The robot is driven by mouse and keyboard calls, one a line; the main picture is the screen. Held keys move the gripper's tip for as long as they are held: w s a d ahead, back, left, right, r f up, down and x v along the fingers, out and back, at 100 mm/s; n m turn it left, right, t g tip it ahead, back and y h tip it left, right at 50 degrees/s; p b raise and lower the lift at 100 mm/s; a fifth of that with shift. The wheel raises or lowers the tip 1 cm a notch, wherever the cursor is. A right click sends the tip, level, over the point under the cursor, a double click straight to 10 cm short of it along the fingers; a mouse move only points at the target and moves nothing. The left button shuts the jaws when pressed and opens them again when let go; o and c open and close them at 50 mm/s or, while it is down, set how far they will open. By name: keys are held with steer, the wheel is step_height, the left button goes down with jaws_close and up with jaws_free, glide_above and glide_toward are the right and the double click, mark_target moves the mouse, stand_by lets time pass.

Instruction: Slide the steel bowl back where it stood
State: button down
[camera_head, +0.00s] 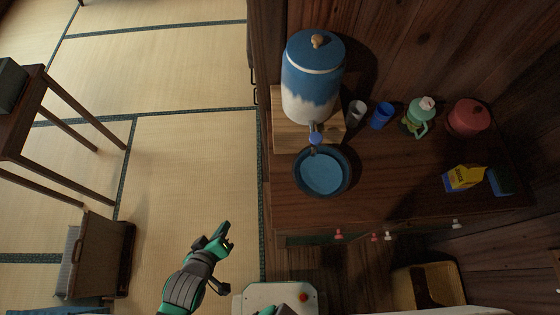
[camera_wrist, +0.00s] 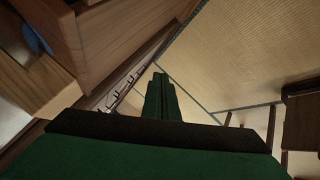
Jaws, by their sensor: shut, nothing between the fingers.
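A round bowl (camera_head: 323,172) with a dark rim and a blue inside stands on the dark wooden counter, under the tap of a large blue and white dispenser. It looks dark blue rather than bare steel, and no other bowl is in view. A blue patch at that view's upper left is too cut off to name.
The dispenser (camera_head: 312,85) stands on a light wooden board (camera_head: 281,130). A grey cup (camera_head: 356,113), blue cup (camera_head: 382,115), green jug (camera_head: 418,117), red pot (camera_head: 468,117) and yellow carton (camera_head: 463,178) stand to its right. The counter between bowl and carton is clear. A dark table (camera_head: 55,110) stands left.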

steer(key=w+r+n+g, duration=0.2)
steer(key=w+r+n, duration=0.1)
steer(key=w, duration=0.4)
steer(key=w+r+n+g, duration=0.2)
steer(key=w+r+n, duration=0.1)
steer(key=w, duration=0.4)
steer(key=w+d+r+n+g+h, duration=0.1)
steer(key=w+d+r+n+g, duration=0.1)
steer(key=d+r, duration=0.5)
steer(key=w+d+r+n+g+h, duration=0.1)
steer(key=w+d+r+n+g, duration=0.15)
steer(key=d+r, duration=0.4)
steer(key=shift+m, duration=0.25)
steer(key=x, duration=1)
steer(key=shift+s+a, duration=0.3)
steer(key=shift+s, duration=0.1)
steer(key=d, duration=0.2)
steer(key=shift+s+d+r, duration=0.1)
steer(key=shift+s+d, duration=0.05)
steer(key=shift+d, duration=0.1)
steer(key=shift+s+d, duration=0.1)
steer(key=shift+d, duration=0.55)
